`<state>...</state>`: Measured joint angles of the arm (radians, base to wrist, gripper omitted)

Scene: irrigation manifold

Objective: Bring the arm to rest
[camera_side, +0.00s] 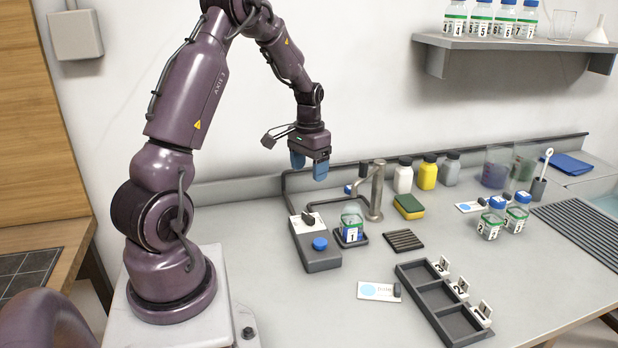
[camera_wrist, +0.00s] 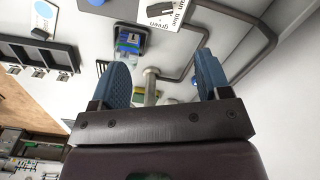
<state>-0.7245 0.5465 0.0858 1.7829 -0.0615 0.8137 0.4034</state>
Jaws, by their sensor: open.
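My gripper (camera_side: 309,167) is raised in the air above the back of the bench, behind and left of the metal spout (camera_side: 376,190). Its two blue fingers are spread with nothing between them. In the wrist view the open gripper (camera_wrist: 162,78) also shows empty. Below and to the right of it, a jar labelled 1 (camera_side: 351,228) stands on a small dark pad beside a grey unit with a blue knob (camera_side: 320,244). My gripper is clear of all of these.
A dark three-compartment tray (camera_side: 425,280) with number tags is at the front, its compartments empty. Two green-labelled jars (camera_side: 491,225) stand at the right. White, yellow and grey bottles (camera_side: 428,172) line the back. A shelf (camera_side: 500,44) with bottles hangs upper right. A white card (camera_side: 378,291) lies left of the tray.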

